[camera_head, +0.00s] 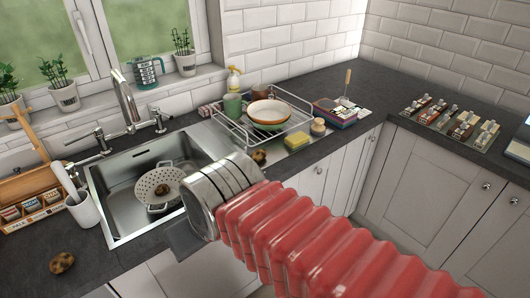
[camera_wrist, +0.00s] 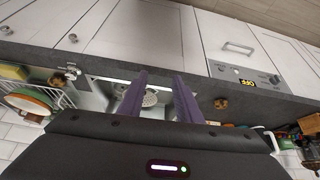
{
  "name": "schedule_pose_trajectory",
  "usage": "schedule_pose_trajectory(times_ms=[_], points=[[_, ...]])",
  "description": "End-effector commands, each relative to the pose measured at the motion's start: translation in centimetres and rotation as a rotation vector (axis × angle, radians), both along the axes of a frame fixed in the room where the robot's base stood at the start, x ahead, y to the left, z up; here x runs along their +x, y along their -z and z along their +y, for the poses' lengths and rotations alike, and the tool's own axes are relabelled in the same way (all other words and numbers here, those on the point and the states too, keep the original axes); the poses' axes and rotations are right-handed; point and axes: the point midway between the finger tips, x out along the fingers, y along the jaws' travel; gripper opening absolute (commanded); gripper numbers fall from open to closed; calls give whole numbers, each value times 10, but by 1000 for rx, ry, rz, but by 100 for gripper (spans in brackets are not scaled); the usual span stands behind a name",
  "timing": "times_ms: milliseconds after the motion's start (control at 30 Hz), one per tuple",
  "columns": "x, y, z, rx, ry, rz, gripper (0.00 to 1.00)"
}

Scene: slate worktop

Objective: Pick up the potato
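A brown, lumpy potato (camera_head: 62,262) lies on the dark worktop left of the sink in the head view. It also shows in the wrist view (camera_wrist: 221,103), right of the fingers. A similar brown lump (camera_head: 259,157) sits by the dish rack, partly behind my arm. Small brown pieces show at the colander (camera_head: 145,187) in the sink; I cannot tell what they are. My gripper (camera_wrist: 161,97) has two purple fingers spread apart, with nothing seen held between them. It points toward the sink, apart from the potato. In the head view my arm hides the fingers.
The steel sink (camera_head: 113,214) has a tall tap (camera_head: 126,98) behind it. A white cup (camera_head: 83,209) and a wooden box (camera_head: 35,207) stand left of it. A dish rack (camera_head: 302,118) with bowls stands right. The worktop around the left potato is mostly clear.

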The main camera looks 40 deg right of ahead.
Motion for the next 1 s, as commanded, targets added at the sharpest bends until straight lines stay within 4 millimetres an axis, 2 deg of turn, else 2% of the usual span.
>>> schedule_pose_trajectory(times_ms=[367,567,700,767,1000], points=[[0,0,0,0,0,0,31],[8,1,-9,-12,24,-14,45],[30,4,-44,-55,93,-57,55],[43,5,-63,-82,131,-85,55],[93,13,-150,-200,260,-223,55]])
